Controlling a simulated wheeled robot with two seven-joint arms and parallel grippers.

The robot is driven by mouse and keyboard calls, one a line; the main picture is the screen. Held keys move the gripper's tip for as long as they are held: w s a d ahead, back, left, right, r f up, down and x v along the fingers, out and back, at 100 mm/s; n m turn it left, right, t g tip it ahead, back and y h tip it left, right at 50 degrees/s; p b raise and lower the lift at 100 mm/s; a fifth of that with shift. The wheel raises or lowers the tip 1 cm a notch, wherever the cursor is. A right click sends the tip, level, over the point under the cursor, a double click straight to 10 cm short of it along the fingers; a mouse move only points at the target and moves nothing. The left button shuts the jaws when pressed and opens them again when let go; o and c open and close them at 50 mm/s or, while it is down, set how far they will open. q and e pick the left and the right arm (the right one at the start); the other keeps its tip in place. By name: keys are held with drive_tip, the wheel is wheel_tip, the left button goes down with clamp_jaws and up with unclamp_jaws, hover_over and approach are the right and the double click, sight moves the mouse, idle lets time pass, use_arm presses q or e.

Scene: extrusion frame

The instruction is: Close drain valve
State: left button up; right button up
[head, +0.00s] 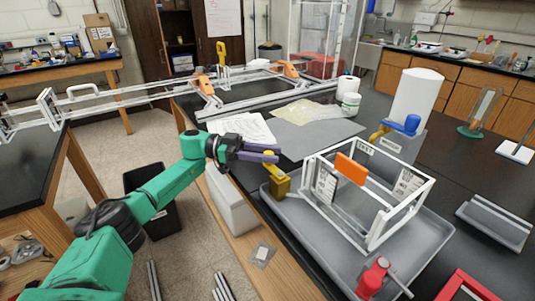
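A brass-yellow valve (279,185) with a yellow lever stands at the left edge of the grey tray (432,245). My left gripper (276,155), with purple fingers, is at the top of this lever. Its two fingers look slightly apart, one above the other. I cannot tell whether they touch the lever. A second valve with a blue body (406,124) and yellow lever is behind the white frame. A red valve-like part (372,277) is at the tray's front. No readable label shows which is the drain valve. My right gripper is out of view.
A white extrusion frame (400,222) with an orange plate (350,169) stands in the tray, right of my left gripper. A white cylinder (415,98) stands behind it. Papers (242,128) lie on the black bench. A dark bin (152,190) is on the floor.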

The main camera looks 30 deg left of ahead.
use_arm(q)
drive_tip(key=shift+o, duration=1.2)
drive_tip(key=shift+d, duration=0.1)
drive_tip(key=b+v, duration=0.4)
drive_tip(key=v, duration=0.8)
drive_tip(key=shift+f, duration=0.15)
